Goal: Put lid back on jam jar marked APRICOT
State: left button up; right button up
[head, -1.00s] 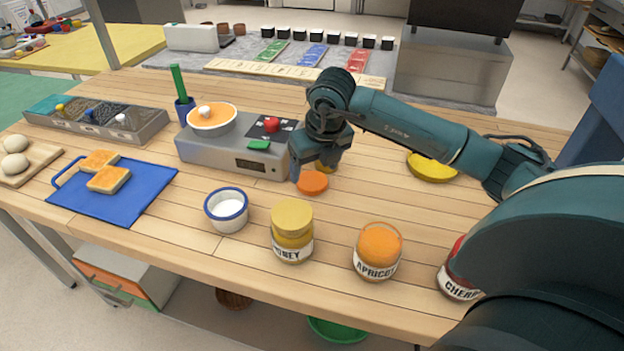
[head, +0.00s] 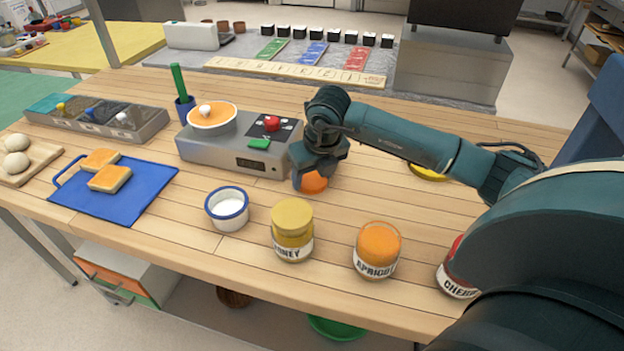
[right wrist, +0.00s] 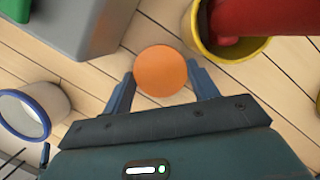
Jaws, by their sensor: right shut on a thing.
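The jar marked APRICOT (head: 377,252) stands open on the counter near the front edge, with orange jam showing at its top. An orange lid (head: 314,183) lies behind it, beyond and left of the jar. My right gripper (head: 305,178) is down at the lid. In the right wrist view the orange lid (right wrist: 161,71) sits between the two fingers, and the gripper (right wrist: 162,85) is shut on it. The lid looks to be at or near the counter top; any gap beneath it cannot be told. My left gripper does not show.
A honey jar (head: 292,231) with a yellow lid and a white, blue-rimmed bowl (head: 227,209) stand left of the APRICOT jar. A cherry jar (head: 456,272) stands to its right, partly behind my arm. A grey cooker (head: 232,154) is close left of the gripper.

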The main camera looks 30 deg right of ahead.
aim_at(313, 181)
jog(key=shift+r, duration=0.1)
notch_tip(313, 181, up, 10)
jog(key=shift+f+b, duration=0.1)
jog(key=shift+b, duration=0.3)
dwell(0.4)
